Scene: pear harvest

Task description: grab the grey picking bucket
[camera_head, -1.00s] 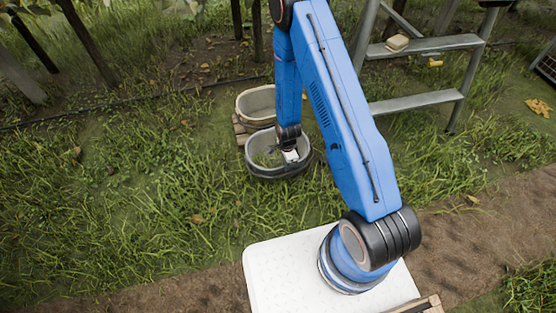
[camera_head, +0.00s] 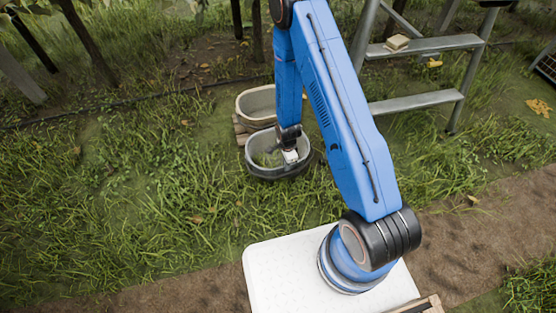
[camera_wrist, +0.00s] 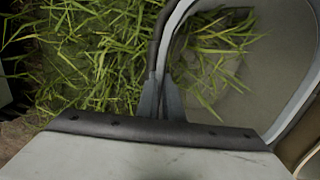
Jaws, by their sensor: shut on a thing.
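The grey picking bucket (camera_head: 262,171) stands in the grass beyond my white base, with its open top facing up. Grass shows through or inside its opening. My gripper (camera_head: 290,157) reaches down at the right part of the bucket. In the wrist view my gripper (camera_wrist: 162,95) has its two grey fingers close together on the bucket's thin rim. The rim of the bucket (camera_wrist: 188,14) curves away from the fingers, with its smooth grey inside to the right. The exact contact is partly hidden by the fingers.
A second, beige bucket (camera_head: 257,92) stands right behind the grey one, close to it, by some wooden slats (camera_head: 240,127). A metal step ladder (camera_head: 415,102) stands to the right. Open grass lies to the left.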

